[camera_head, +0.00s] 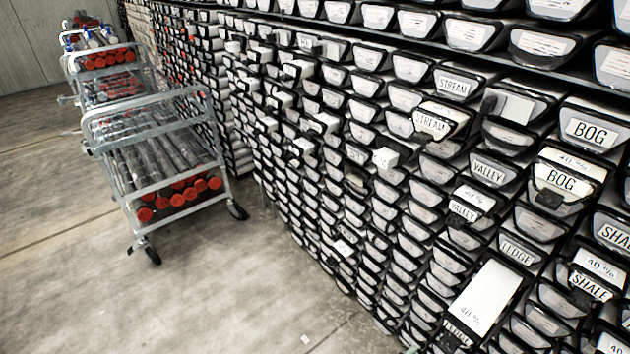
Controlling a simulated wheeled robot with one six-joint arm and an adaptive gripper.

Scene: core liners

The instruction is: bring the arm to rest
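My gripper and arm do not show in the camera_head view. A tall rack of core liners (408,98) fills the right side, with many stacked white-faced, black-rimmed ends. Some ends carry printed words, such as STREAM (432,124), VALLEY (489,172), LEDGE (517,252), BOG (562,180) and SHALE (590,287). A long white piece marked 40 % (487,298) sticks out from the rack at the lower right. Several other white pieces jut out from the rack's middle.
A grey metal trolley (150,123) on casters stands left of the rack, holding long tubes with red ends (178,196). More trolleys (100,55) stand behind it. The concrete floor (220,290) in front is clear, apart from a small white scrap (305,339).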

